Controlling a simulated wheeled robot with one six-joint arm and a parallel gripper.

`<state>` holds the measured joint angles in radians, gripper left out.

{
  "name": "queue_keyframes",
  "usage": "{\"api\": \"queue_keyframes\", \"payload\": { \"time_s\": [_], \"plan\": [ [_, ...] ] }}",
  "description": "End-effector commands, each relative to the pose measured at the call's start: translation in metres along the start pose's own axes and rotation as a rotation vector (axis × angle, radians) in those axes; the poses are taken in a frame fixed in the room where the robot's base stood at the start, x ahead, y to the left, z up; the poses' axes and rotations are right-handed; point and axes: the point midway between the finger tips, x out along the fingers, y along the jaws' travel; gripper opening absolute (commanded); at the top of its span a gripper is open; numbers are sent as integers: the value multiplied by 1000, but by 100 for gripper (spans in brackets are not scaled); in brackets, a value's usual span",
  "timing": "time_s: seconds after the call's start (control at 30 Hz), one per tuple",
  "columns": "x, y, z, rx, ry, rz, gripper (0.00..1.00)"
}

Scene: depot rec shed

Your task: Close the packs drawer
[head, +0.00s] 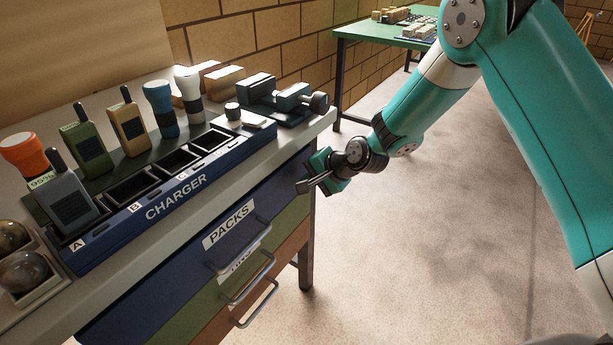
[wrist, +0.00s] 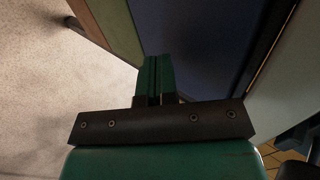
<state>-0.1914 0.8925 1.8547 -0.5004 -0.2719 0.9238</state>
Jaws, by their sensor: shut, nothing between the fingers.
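The packs drawer (head: 190,262) is the top, blue drawer under the bench, with a white PACKS label (head: 229,226) and a grey bar handle (head: 244,249). No drawer interior shows in the head view; I cannot tell whether its front stands slightly out. My gripper (head: 307,187) is shut and empty, at the right end of the blue front, just below the benchtop edge. In the wrist view the closed fingers (wrist: 159,68) point at the blue front (wrist: 195,45); whether they touch it I cannot tell.
A green drawer (head: 287,222) and an orange drawer (head: 290,250) lie below. On the benchtop are a blue charger (head: 170,207), several radios and torches, and a vise (head: 292,98). A green table (head: 360,27) stands behind. The floor (head: 430,240) to the right is clear.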

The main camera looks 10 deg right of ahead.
Motion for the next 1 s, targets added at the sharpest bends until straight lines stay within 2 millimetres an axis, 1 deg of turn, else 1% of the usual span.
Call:
{"api": "queue_keyframes", "payload": {
  "time_s": [0.03,0.07,0.1,0.2,0.3,0.4,0.53,0.7,0.77,0.87,0.97,1.0],
  "plan": [
    [-9,6,-3,6,3,4,0],
    [-13,10,-3,6,2,5,0],
    [-22,12,-4,5,4,4,0],
    [-48,11,-4,5,5,4,0],
    [-70,10,-2,3,1,5,0],
    [-88,9,0,0,-2,6,0],
    [-104,10,0,0,-3,7,0],
    [-112,10,0,-1,-4,8,0],
    [-117,6,3,-13,-10,11,0],
    [-138,-12,17,-93,-39,30,0],
    [-181,-39,48,-255,-102,74,0],
    [-202,-49,65,-339,-136,95,0]
  ]
}}
